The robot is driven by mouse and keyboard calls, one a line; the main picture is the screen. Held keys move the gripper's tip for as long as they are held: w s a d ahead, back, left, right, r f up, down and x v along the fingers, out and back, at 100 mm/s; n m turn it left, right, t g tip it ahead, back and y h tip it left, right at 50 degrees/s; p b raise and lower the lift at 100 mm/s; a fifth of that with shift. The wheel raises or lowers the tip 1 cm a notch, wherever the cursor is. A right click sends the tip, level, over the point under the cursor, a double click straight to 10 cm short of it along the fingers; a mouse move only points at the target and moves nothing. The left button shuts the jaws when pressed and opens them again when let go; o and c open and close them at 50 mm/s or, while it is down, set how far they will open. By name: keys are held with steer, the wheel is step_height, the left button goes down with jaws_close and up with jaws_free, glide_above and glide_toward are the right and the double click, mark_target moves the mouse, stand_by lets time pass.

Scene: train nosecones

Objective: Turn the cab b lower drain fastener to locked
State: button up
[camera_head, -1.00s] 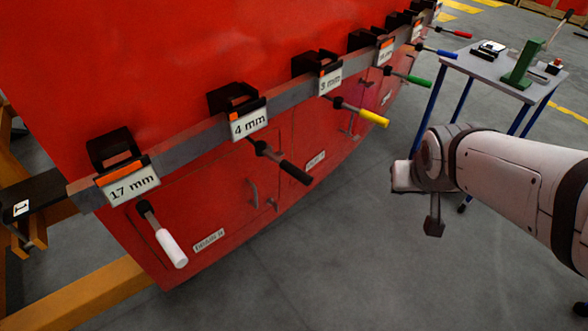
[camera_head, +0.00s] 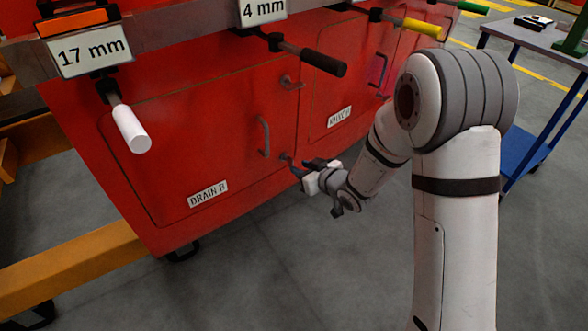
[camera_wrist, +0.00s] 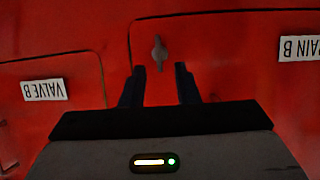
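The cab B drain panel (camera_head: 205,140), marked DRAIN B, is a red door low on the red nose. Its lower drain fastener (camera_head: 285,158) is a small grey wing knob at the door's lower right corner. In the wrist view the fastener (camera_wrist: 159,53) stands with its wing roughly upright in the picture. My gripper (camera_head: 300,171) is close in front of it, near the panel. In the wrist view my gripper (camera_wrist: 162,72) is open, with two dark fingers apart and the fastener just beyond the tips, between their lines. Whether they touch it cannot be told.
An upper fastener (camera_head: 290,82) and a grey door handle (camera_head: 265,135) sit above. The VALVE B panel (camera_head: 350,90) adjoins on the right. Clamps with white, black and yellow handles stick out above. A yellow beam (camera_head: 80,270) lies lower left; a table (camera_head: 540,45) stands right.

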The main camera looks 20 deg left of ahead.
mark_target(291, 163)
steer(key=x, duration=0.6)
steer(key=shift+w+a+f+b, duration=0.1)
steer(key=shift+b, duration=0.25)
jaws_close()
